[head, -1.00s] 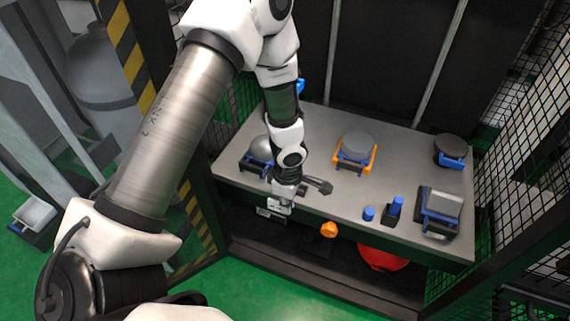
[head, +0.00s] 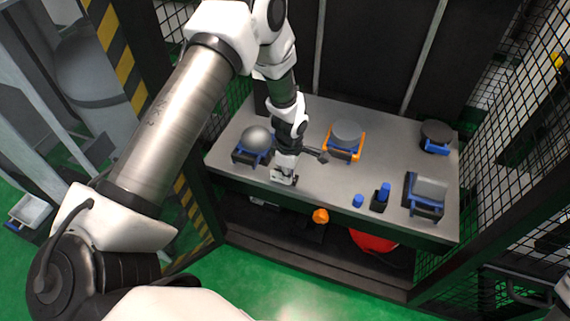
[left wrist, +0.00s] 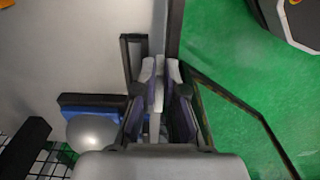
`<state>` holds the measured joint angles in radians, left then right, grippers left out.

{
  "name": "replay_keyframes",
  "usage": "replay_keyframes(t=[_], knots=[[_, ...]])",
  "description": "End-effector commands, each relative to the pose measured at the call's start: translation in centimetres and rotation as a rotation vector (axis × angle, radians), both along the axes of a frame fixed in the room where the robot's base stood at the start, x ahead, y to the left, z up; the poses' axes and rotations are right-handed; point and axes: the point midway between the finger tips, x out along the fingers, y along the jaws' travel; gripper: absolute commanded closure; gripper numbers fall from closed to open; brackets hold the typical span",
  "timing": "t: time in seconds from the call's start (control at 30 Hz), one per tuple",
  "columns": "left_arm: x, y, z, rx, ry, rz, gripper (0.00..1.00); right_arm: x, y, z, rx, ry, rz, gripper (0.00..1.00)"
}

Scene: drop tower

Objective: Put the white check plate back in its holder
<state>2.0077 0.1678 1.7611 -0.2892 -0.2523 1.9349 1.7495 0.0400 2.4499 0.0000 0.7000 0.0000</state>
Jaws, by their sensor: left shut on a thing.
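My left gripper (head: 284,177) is above the table's front edge, left of the middle, pointing down. In the left wrist view its two fingers (left wrist: 161,72) are shut on a thin whitish piece, the white check plate (left wrist: 156,122), seen almost edge-on between them. Most of the plate is hidden by the fingers. A dark angular frame (left wrist: 133,42) stands close beside the fingers in that view; I cannot tell whether it is the plate's holder or whether the plate touches it. My right gripper is not in view.
On the grey table (head: 310,190) are a silver dome (head: 256,139) in a blue cradle, a grey disc (head: 347,133) in an orange holder, a dark round piece (head: 437,132), a grey block (head: 430,189) and small blue parts (head: 381,197). Mesh panels (head: 500,150) flank the right.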

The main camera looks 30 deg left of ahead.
Motion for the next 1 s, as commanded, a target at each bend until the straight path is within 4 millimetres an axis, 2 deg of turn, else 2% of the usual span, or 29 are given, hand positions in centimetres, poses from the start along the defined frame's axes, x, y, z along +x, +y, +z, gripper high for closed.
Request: replay_keyframes(t=[0.03,0.3,0.6,1.0], knots=[[0.6,0.1,-0.5,-0.001,-0.003,0.001,1.0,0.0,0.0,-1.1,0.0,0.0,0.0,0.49],[3.4,0.8,-0.6,-0.001,-0.002,0.0,1.0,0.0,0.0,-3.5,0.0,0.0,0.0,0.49],[3.2,0.7,-2.4,-0.002,0.0,0.0,1.0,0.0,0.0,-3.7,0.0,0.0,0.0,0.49],[3.2,0.7,-2.5,-0.001,0.0,0.0,1.0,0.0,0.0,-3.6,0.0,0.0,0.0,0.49]])
